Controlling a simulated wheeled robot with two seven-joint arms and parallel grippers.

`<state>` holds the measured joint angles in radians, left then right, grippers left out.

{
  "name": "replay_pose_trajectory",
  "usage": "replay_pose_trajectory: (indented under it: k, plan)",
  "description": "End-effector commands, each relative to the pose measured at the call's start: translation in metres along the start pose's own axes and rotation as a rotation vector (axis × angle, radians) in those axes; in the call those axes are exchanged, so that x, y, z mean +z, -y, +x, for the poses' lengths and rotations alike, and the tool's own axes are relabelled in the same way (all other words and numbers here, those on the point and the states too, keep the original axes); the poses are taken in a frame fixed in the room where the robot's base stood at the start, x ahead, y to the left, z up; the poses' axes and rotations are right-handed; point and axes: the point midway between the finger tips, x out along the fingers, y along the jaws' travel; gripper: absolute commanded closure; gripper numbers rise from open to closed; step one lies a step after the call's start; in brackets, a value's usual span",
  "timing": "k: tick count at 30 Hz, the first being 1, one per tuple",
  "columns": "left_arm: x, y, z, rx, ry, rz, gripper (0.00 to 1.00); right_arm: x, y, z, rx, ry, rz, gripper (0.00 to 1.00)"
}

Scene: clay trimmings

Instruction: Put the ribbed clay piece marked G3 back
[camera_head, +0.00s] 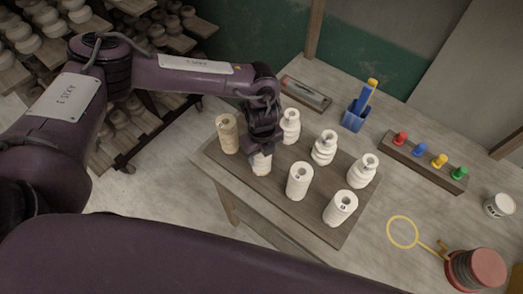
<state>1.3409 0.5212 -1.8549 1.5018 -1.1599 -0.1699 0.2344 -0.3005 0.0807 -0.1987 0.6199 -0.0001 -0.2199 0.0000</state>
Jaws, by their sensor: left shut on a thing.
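My left gripper (262,146) points down at the left part of a dark board (268,187). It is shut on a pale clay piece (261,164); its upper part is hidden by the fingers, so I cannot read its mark. I cannot tell whether it touches the board. Wavy-sided ribbed pieces stand in the back row: one (290,124) just right of the gripper, one (324,149) in the middle, one (364,171) at the right. Their top marks are too small to read. My right gripper is out of view.
A tan cylinder (227,135) stands left of the gripper. Two straight pale cylinders (299,182) (341,208) stand in front. Behind are a blue holder (355,117), a rack with coloured knobs (424,161) and a flat tray (306,93). A yellow ring tool (403,246) lies right.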

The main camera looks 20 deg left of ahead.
Motion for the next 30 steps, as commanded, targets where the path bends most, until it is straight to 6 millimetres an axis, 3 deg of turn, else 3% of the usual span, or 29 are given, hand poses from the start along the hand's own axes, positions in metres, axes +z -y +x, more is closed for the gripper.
replay_pose_trajectory:
  k: [9,10,15,26,30]
  plan:
    - [0.000,0.001,0.003,-0.002,0.000,-0.001,0.88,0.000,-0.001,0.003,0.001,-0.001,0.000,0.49]
    - [0.000,0.000,0.004,-0.001,0.000,-0.001,0.45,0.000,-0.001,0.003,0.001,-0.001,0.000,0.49]
    - [0.001,0.000,0.002,-0.001,0.001,-0.001,0.24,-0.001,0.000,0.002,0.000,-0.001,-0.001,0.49]
    - [0.001,0.001,-0.003,-0.002,0.001,0.000,0.24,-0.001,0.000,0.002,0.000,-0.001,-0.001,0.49]
    - [0.001,0.001,-0.021,-0.005,0.002,0.000,0.24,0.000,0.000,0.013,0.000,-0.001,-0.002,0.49]
